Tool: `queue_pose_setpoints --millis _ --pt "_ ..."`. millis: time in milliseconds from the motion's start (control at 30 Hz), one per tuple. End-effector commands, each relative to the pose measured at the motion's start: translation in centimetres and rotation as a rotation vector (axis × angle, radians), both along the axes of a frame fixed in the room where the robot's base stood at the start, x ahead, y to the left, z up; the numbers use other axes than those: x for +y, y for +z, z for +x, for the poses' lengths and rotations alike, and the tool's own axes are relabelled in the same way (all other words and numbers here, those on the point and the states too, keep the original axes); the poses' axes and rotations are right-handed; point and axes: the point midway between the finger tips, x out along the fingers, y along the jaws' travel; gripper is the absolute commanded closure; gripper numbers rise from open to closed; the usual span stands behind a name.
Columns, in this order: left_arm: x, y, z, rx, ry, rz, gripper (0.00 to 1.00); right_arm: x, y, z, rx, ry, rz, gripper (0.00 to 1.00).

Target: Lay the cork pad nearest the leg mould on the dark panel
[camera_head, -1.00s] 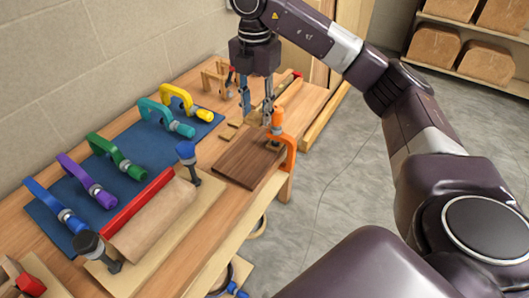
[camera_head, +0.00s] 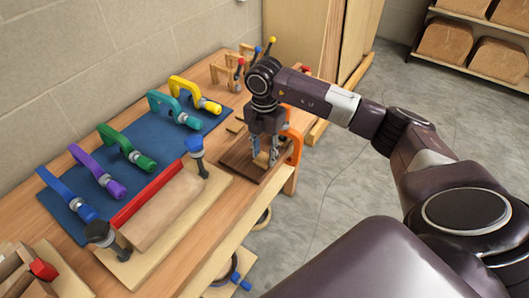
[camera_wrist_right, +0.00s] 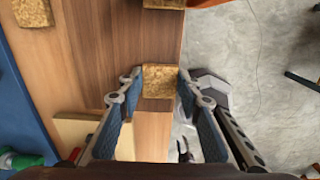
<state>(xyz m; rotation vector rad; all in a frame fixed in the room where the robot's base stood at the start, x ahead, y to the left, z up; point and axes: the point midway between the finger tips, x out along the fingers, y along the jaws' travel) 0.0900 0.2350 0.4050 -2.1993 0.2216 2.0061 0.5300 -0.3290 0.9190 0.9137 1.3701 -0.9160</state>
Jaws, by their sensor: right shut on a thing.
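My right gripper (camera_head: 264,157) is shut on a small tan cork pad (camera_wrist_right: 160,80), held between its fingertips in the right wrist view. In the head view the gripper points down over the dark panel (camera_head: 237,162), with the pad low over it. I cannot tell whether the pad touches the panel. The leg mould seems to be the pale block (camera_head: 166,212) with a red strip along it, left of the panel. My left gripper is out of view.
An orange clamp (camera_head: 295,147) stands at the panel's right edge. Another cork pad (camera_wrist_right: 33,12) lies on the bench. Coloured clamps lie on a blue mat (camera_head: 140,145) to the left. Wooden stands (camera_head: 225,72) are at the far end. Grey floor lies beyond the bench edge.

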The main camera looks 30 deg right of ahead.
Motion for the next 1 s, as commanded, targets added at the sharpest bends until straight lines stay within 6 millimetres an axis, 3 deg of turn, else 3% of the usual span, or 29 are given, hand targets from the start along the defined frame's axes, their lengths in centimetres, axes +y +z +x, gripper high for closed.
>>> queue_pose_setpoints --millis 433,467,600,1000 --pt "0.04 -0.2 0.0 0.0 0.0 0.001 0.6 0.0 -1.04 -0.01 0.0 0.0 0.0 0.76" --pt "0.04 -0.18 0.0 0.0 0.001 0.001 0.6 0.0 -1.02 0.0 0.0 0.0 0.0 0.67" --pt "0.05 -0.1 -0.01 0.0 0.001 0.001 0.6 0.0 -0.92 0.0 0.0 0.0 0.0 0.51" --pt "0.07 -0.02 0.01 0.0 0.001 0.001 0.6 0.0 -0.22 0.09 -0.003 0.0 0.0 0.5"
